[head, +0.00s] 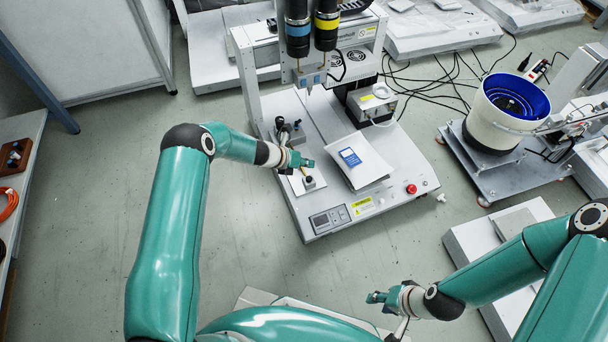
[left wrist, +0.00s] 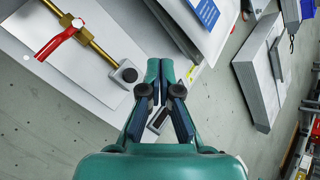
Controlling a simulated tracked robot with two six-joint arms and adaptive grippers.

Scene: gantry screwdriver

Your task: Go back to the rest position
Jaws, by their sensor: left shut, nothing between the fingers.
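My left gripper (head: 304,161) is teal and reaches in over the left side of the gantry screwdriver machine (head: 330,130). In the left wrist view its fingertips (left wrist: 160,68) are together, with nothing between them. A small dark-topped block fixture (head: 308,182) is just below the gripper in the head view. My right gripper (head: 375,297) is low over the floor in front of the machine, apart from anything; its fingers are too small to judge.
On the machine lie a white tray with a blue card (head: 350,157) and a control panel (head: 330,218). The left wrist view shows a red-handled brass valve (left wrist: 66,36). A blue-lined feeder bowl (head: 508,105) stands right. Floor (head: 255,270) in front is partly clear.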

